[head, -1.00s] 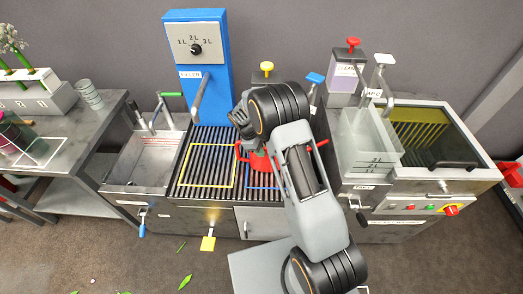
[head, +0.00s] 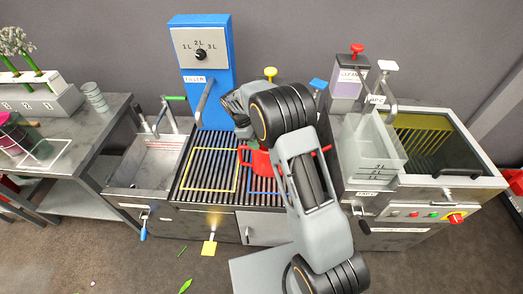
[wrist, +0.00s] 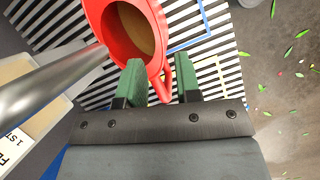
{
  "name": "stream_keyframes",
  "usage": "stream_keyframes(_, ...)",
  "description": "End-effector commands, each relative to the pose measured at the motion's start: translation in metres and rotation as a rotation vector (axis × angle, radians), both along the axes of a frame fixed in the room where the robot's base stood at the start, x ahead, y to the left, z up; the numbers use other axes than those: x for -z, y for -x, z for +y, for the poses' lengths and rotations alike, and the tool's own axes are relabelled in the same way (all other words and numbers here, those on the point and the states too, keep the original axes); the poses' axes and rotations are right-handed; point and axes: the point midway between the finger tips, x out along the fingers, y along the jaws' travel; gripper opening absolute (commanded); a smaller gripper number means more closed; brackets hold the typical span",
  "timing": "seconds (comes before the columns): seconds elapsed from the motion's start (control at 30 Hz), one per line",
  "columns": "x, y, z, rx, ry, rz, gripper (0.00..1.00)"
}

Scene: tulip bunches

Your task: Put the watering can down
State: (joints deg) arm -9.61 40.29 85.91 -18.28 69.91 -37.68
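The red watering can (head: 258,163) is at the right part of the slatted grate (head: 208,165), by the blue outlined square (head: 262,186), partly hidden behind my arm. It looks upright and seems to rest on the slats. In the wrist view, I look down into the can's round opening (wrist: 133,28), with its red handle (wrist: 163,88) pointing toward my gripper. My gripper (wrist: 160,72) has its two green fingers on either side of the handle, with a gap showing between them; it looks open.
A blue filler (head: 203,100) with a spout stands behind the grate. A yellow outlined square (head: 210,170) on the grate's left is empty. A sink (head: 150,160) is left, and a clear tank (head: 372,150) and lidded basin (head: 440,145) are right.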

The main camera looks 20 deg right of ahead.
Motion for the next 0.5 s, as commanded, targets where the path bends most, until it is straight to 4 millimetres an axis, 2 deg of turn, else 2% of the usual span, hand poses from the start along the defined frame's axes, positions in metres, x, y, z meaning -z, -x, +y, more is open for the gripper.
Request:
stream_keyframes(0.1,-0.017,-0.004,0.006,-0.001,-0.001,-0.001,0.31)
stream_keyframes(0.33,-0.040,-0.006,0.012,0.010,-0.005,-0.010,0.31)
stream_keyframes(0.43,-0.059,0.004,0.009,0.055,-0.021,-0.049,0.31)
stream_keyframes(0.5,-0.078,0.017,0.005,0.114,-0.042,-0.097,0.31)
